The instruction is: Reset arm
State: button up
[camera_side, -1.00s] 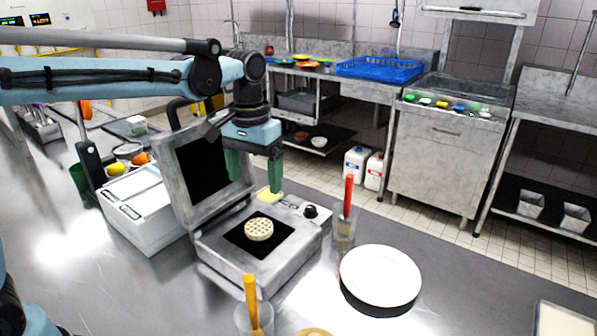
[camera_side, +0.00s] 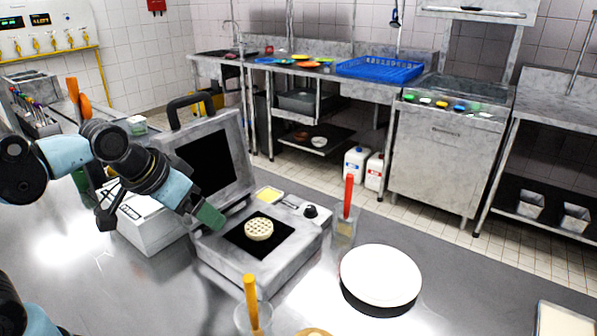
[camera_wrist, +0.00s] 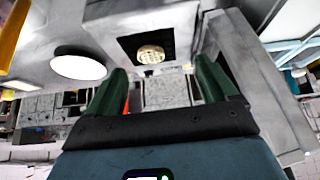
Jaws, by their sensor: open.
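A round pale waffle (camera_side: 259,229) lies on the black plate of the iron, apart from my fingers. It also shows in the wrist view (camera_wrist: 151,54). The iron's lid (camera_side: 243,150) stands raised behind it.
A white round plate (camera_side: 381,274) on a dark base sits right of the iron. A cup with a red-handled tool (camera_side: 347,195) and one with a yellow-handled tool (camera_side: 251,290) stand close by.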

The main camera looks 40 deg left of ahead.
jog(key=shift+s+a+f+t, duration=0.1)
jog(key=shift+s+f+t, duration=0.3)
jog(key=shift+s+f, duration=0.15)
jog(key=shift+c, duration=0.3)
